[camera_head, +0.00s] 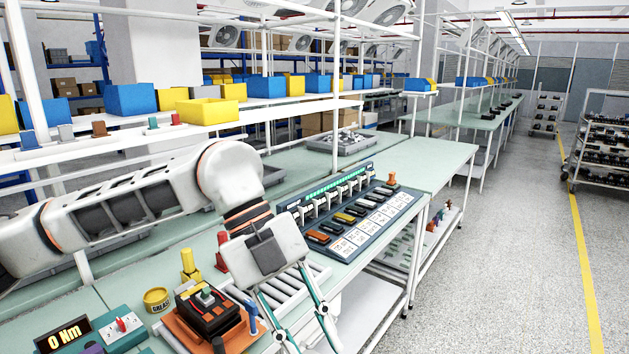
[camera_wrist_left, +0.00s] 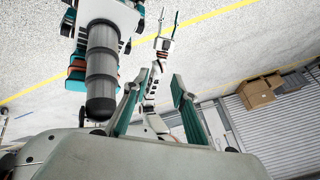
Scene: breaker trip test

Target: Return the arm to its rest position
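My left arm (camera_head: 130,205) reaches in from the left, over the bench. Its gripper (camera_head: 308,338) points down near the front edge of the bench, with its two thin fingers apart and nothing between them. In the left wrist view the same gripper (camera_wrist_left: 157,86) is also open and empty. A small white gripper with two parted fingers, which looks like my right one (camera_wrist_left: 168,22), shows farther off there against the floor. My right arm is not in the head view.
Shelf posts and bins stand behind the arm. The right aisle floor (camera_head: 500,270) is clear.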

